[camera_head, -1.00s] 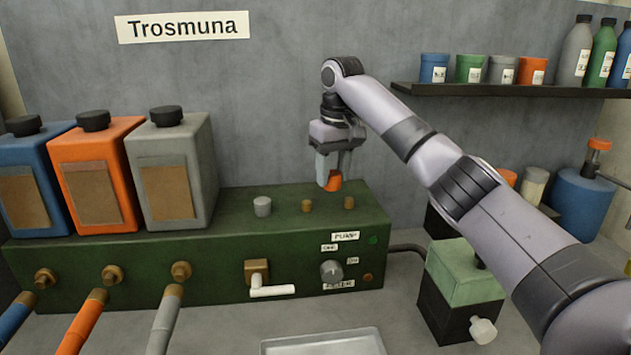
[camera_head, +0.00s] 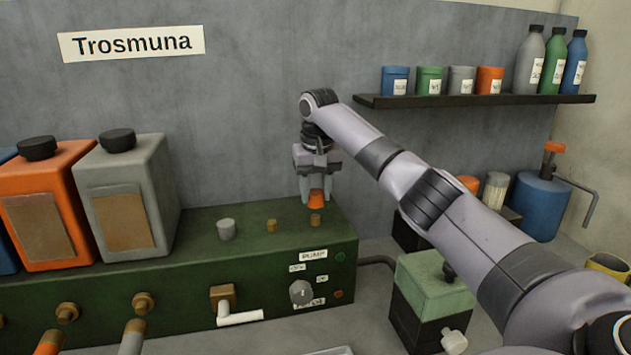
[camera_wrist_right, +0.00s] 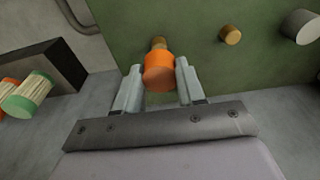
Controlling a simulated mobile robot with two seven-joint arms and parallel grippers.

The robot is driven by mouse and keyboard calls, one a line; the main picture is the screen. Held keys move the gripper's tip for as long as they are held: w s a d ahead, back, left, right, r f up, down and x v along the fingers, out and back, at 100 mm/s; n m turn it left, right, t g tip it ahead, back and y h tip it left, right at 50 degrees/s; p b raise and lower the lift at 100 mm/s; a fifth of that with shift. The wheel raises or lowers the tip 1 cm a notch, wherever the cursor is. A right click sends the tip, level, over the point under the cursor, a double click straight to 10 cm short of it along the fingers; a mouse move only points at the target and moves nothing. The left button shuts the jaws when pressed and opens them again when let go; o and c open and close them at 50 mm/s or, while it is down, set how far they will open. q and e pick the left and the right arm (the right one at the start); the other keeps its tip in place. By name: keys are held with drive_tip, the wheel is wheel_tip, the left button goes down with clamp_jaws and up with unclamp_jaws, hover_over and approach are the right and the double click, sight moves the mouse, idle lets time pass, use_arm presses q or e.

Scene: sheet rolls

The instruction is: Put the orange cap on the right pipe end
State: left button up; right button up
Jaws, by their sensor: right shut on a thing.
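My right gripper (camera_head: 315,196) points down over the right part of the green pump box and is shut on the orange cap (camera_head: 316,201). The right pipe end (camera_head: 315,220), a short brass stub, stands just below the cap. Whether they touch is not clear. In the right wrist view the orange cap (camera_wrist_right: 158,74) sits between the two fingers, and the right pipe end (camera_wrist_right: 158,43) shows just past it, nearly in line. The middle pipe end (camera_head: 271,225) is bare. A grey cap (camera_head: 226,229) covers the left one. My left gripper is out of view.
The green box (camera_head: 180,265) carries an orange canister (camera_head: 45,215) and a grey canister (camera_head: 130,200) on its left. A shelf (camera_head: 475,101) with cups and bottles is at upper right. A pale green block (camera_head: 435,282) stands right of the box.

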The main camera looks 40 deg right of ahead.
sight(315, 215)
drive_tip(key=shift+f, duration=2.25)
drive_tip(key=o, duration=1.1)
drive_tip(key=shift+s+a+r+b, duration=0.1)
drive_tip(key=shift+s+r+b, duration=0.1)
drive_tip(key=shift+r, duration=1.6)
drive_tip(key=shift+s+a+r+b, duration=0.1)
drive_tip(key=shift+s+r, duration=0.1)
drive_tip(key=shift+r, duration=1.55)
